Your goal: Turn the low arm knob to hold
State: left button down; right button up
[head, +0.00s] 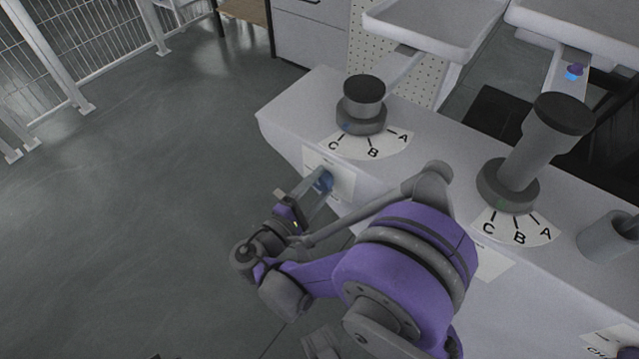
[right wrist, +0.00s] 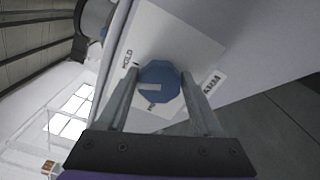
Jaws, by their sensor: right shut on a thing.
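The low arm knob (head: 326,180) is blue and sits on a white label plate (head: 343,187) on the front face of the long pale bench, below the left dial. In the right wrist view the knob (right wrist: 162,78) is a many-sided blue disc with a white pointer mark on its left part. The word HOLD shows at its upper left, and other, partly unreadable words stand below and to the right. My right gripper (head: 318,187) has its two fingers on either side of the knob, shut on it. My left gripper is not in view.
Left (head: 361,118) and right (head: 508,188) lift columns stand on the bench top (head: 430,150) with A, B, C scales. White trays (head: 435,28) are carried on their arms. Grey floor (head: 150,200) is open on the left, with a white fence (head: 80,45) behind.

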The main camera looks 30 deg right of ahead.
jog(key=shift+f+m, duration=0.1)
jog(key=shift+m, duration=2)
jog(key=o, duration=1.4)
jog(key=shift+c, duration=0.2)
jog(key=p+v, duration=0.1)
jog(key=v, duration=0.9)
jog(key=shift+s+a, duration=0.2)
jog(key=shift+a, duration=0.15)
